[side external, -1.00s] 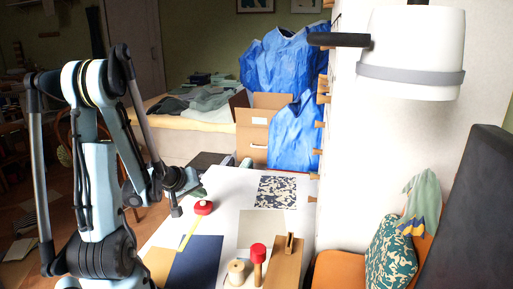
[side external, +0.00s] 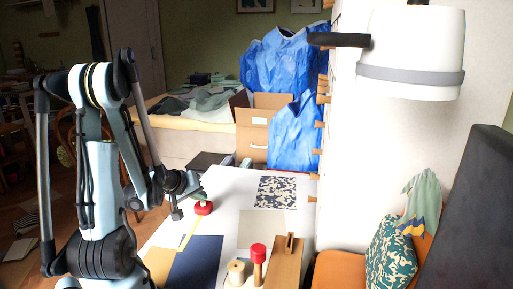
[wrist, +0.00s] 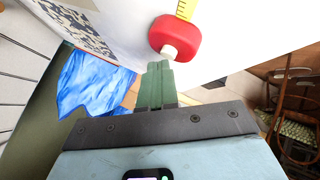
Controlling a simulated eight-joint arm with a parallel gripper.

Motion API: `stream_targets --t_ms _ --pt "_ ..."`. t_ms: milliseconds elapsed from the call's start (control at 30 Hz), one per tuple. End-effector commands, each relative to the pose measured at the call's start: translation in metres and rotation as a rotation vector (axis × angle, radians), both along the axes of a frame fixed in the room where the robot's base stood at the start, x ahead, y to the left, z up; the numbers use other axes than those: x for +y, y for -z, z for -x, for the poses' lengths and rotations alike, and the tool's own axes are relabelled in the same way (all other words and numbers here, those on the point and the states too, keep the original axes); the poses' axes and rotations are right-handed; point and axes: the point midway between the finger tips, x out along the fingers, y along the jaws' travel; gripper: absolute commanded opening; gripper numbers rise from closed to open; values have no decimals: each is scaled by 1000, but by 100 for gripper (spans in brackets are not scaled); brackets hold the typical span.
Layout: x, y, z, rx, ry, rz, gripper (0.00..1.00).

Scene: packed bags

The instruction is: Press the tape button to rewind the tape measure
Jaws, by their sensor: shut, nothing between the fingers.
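The red tape measure (side external: 203,208) lies on the white table near its left side. A strip of yellow tape (side external: 187,234) runs from it toward the front. In the wrist view the red tape measure (wrist: 176,36) shows a pale button (wrist: 169,51) on its near side. The yellow tape with dark marks (wrist: 186,9) also shows there. My gripper (wrist: 158,68) is shut and empty, its green fingertips together just short of the button. In the side view my gripper (side external: 177,214) is just left of the tape measure. Whether the tips touch the button I cannot tell.
A wooden spool (side external: 236,273), a red-topped peg (side external: 258,262) and a wooden block (side external: 286,265) stand at the table's front. Flat fabric pieces (side external: 197,262) lie on the table, with a patterned one (side external: 277,192) farther back. Blue bags (side external: 294,125) hang behind.

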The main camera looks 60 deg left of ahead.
Motion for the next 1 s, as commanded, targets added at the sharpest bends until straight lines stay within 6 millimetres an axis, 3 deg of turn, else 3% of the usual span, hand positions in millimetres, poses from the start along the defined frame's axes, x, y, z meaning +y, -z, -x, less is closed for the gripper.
stream_targets --t_ms 633,1000 --pt "0 4 0 1 0 1 0" --pt "0 -12 0 1 0 1 0"
